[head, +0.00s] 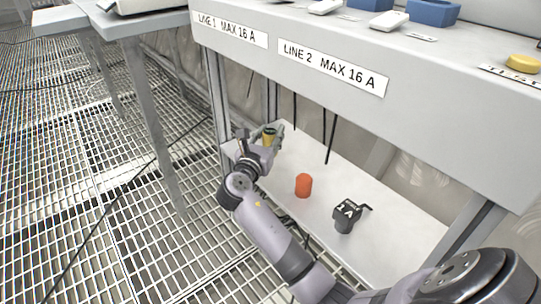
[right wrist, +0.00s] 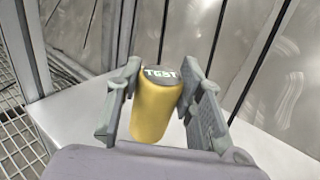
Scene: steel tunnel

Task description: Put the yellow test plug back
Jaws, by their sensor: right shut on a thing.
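The yellow test plug (right wrist: 155,108) is a yellow cylinder with a dark top marked TEST. In the right wrist view it stands between both fingers of my right gripper (right wrist: 160,105), which is shut on it. In the head view the plug (head: 269,137) shows small in the right gripper (head: 268,141), at the far left end of the white lower shelf (head: 405,225). I cannot tell whether the plug's base touches the shelf. My left gripper is not in view.
An orange cylinder (head: 303,185) and a black plug-like block (head: 347,214) stand on the lower shelf. Above it is a grey bench labelled LINE 1 and LINE 2 (head: 331,67), with white and blue items and a yellow button (head: 523,63) on top. Dark cables hang behind the shelf. Grating floor lies left.

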